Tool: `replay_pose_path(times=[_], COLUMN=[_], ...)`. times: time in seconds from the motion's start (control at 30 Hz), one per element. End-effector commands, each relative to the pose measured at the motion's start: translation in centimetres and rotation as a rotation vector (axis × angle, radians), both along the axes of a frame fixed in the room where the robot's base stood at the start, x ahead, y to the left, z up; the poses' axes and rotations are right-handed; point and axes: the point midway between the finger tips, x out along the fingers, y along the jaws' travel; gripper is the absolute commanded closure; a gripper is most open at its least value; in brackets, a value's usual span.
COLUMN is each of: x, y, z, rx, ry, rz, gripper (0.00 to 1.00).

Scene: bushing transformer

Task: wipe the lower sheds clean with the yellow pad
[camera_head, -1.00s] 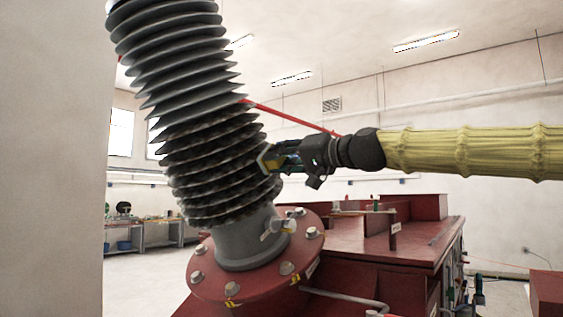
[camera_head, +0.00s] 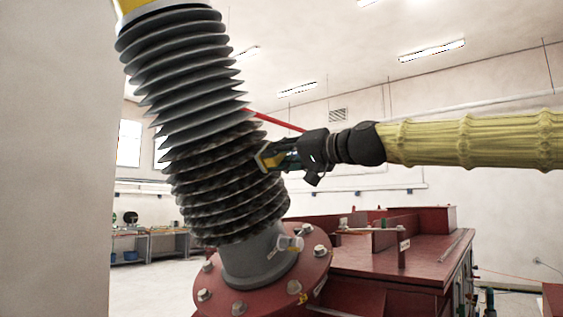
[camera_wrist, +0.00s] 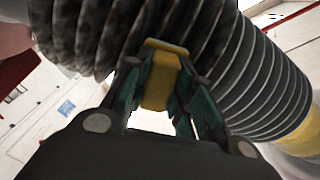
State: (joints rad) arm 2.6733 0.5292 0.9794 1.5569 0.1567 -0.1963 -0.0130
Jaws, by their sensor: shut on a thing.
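The tall grey ribbed bushing (camera_head: 185,70) leans to the left in the head view. Its lower sheds (camera_head: 222,185) are stained dark and brown, and the sheds above look cleaner grey. My gripper (camera_head: 275,158) is at the right side of the stained sheds, near their upper part. It is shut on the yellow pad (camera_head: 264,159). In the wrist view the pad (camera_wrist: 160,80) sits between my fingers, close against the shed edges; I cannot tell if it touches them. Dark blotchy sheds (camera_wrist: 105,35) show at the left there, cleaner ones (camera_wrist: 250,75) at the right.
The bushing stands on a red bolted flange (camera_head: 265,285) with a grey collar (camera_head: 255,257). A red tank top (camera_head: 400,255) with raised parts lies at the right. A workbench (camera_head: 150,243) stands far back left. A pale wall (camera_head: 50,160) fills the left edge.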

Motion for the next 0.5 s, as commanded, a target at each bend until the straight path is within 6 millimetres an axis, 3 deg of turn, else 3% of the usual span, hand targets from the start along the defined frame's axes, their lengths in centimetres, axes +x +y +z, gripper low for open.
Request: replay_pose_path(times=[0.5], x=[-0.8], y=[0.8], z=[2.1], rx=[0.001], ry=[0.001], rz=[0.000], gripper=[0.98])
